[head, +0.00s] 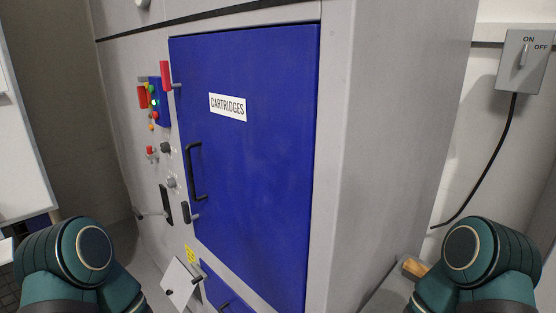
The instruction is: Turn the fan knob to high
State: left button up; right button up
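A grey machine cabinet stands ahead with a control strip left of its blue door. A dark knob (165,148) sits on this strip, with small marks around it. A grey knob (171,183) sits just below it. Any lettering is too small to read, so I cannot tell which one is the fan knob or where it is set. My two arms show at the bottom left and bottom right corners, apart from the cabinet. Neither gripper is in view.
The blue door (260,150) marked CARTRIDGES is closed and has a black handle (194,172). Coloured buttons (153,102), a red-topped switch (151,153) and a lever (150,213) are on the strip. An ON/OFF switch box (525,62) hangs on the right wall.

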aim_at(164, 147)
jog(key=i+j+z, duration=0.15)
jog(key=j, duration=0.35)
jog(key=i+j+z, duration=0.15)
jog(key=j, duration=0.4)
jog(key=i+j+z, duration=0.15)
jog(key=j, duration=0.4)
jog(key=j+z, duration=0.2)
jog(key=j, duration=0.35)
